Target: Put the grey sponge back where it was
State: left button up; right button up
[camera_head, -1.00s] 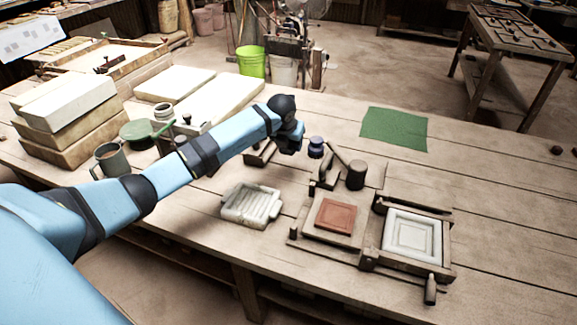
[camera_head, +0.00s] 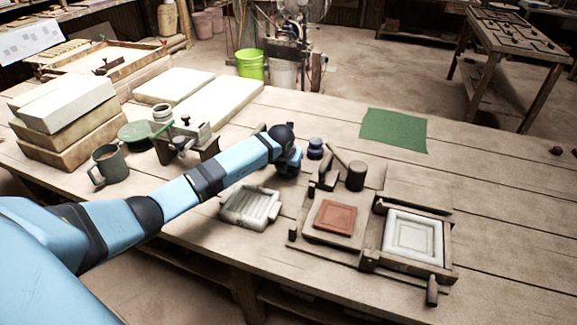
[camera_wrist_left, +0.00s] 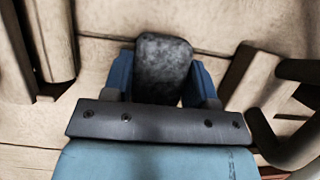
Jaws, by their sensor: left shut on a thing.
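The grey sponge (camera_wrist_left: 163,62) is a dark, mottled block in the left wrist view. It sits between the two blue fingers of my left gripper (camera_wrist_left: 162,85), which is shut on it. In the head view my left gripper (camera_head: 287,164) is over the table, behind the pale ribbed tray (camera_head: 250,207) and left of the small dark blue jar (camera_head: 315,148). The sponge cannot be made out in the head view; the wrist hides it. Whether it touches the table is unclear. My right gripper is in neither view.
The tile press with a red tile (camera_head: 335,217) and a white mould (camera_head: 412,238) stands to the right, a dark cylinder (camera_head: 356,176) behind it. A mug (camera_head: 110,164) stands left, beyond my arm. A green cloth (camera_head: 394,130) lies at the back; table around it is clear.

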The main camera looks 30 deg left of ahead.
pick_arm(q)
jog(key=o, duration=0.8)
jog(key=shift+f, duration=0.1)
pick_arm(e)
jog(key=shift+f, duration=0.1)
pick_arm(q)
jog(key=shift+r, duration=0.25)
jog(key=p+v, duration=0.2)
jog(key=v, duration=0.9)
jog(key=shift+s+d+r, duration=0.1)
jog(key=shift+s+r, duration=0.15)
jog(key=shift+r, duration=0.1)
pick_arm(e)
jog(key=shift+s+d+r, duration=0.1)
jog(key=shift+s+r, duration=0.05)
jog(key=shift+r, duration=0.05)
